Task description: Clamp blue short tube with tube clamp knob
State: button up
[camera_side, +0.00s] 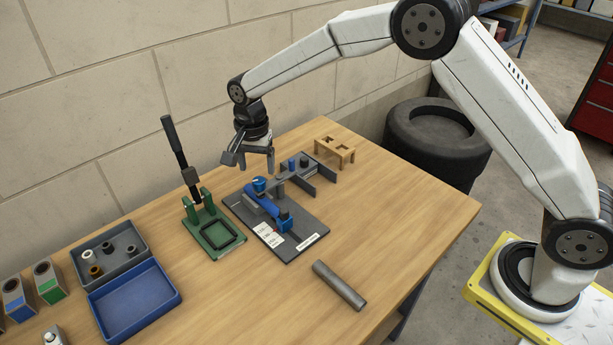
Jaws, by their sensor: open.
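A blue short tube (263,205) lies in a fixture on a dark grey board (306,228) in the middle of the table. A blue knob (259,184) stands at the tube's far end; I take it for the tube clamp knob, but it is small here. Another blue block (285,224) with a dark part beside it sits at the near end. My gripper (247,165) points down above the far edge of the board, up and left of the blue knob. Its fingers are apart with nothing between them, and it does not touch the knob.
A green press (209,240) with a tall black lever (173,138) stands left of the board. A grey tube (339,284) lies in front. A wooden stand (335,150) is behind right. Grey and blue bins (134,303) sit left. The table's right side is clear.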

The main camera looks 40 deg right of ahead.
aim_at(262, 179)
jog(key=shift+r, duration=1.75)
jog(key=shift+s+d+r, duration=0.1)
jog(key=shift+s+d, duration=0.15)
jog(key=shift+d, duration=0.05)
jog(key=s+d+n+t, duration=0.1)
jog(key=s+d+n, duration=0.4)
jog(key=s, duration=0.7)
jog(key=s+d+f+n+t, duration=0.1)
jog(key=s+d+n, duration=0.4)
jog(key=s, duration=0.8)
jog(key=shift+d+f+n+t, duration=0.3)
jog(key=shift+d+n, duration=0.1)
jog(key=shift+d, duration=0.8)
jog(key=shift+w, duration=0.1)
